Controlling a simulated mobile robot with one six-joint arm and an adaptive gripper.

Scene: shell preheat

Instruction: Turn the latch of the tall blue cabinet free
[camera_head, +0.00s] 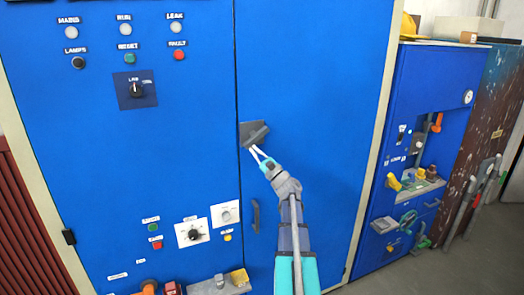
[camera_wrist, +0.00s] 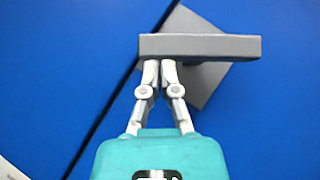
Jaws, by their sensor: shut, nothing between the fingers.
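The tall blue cabinet (camera_head: 310,80) fills most of the head view, with a dark seam between its two door panels. Its latch (camera_head: 257,135) is a grey bar on a dark square plate beside that seam. In the wrist view the latch bar (camera_wrist: 200,46) lies level across the picture, and its plate (camera_wrist: 205,85) shows tilted behind it. My gripper (camera_head: 252,149) is at the lower edge of the latch. In the wrist view my gripper's fingertips (camera_wrist: 160,64) are together, just under the left part of the bar. I cannot tell whether they touch it.
A dark door handle (camera_head: 255,215) sits below the latch. Knobs, lamps and buttons cover the left panel, with a shelf (camera_head: 220,284) low down. A smaller blue cabinet (camera_head: 425,130) with tools stands to the right. The door around the latch is bare.

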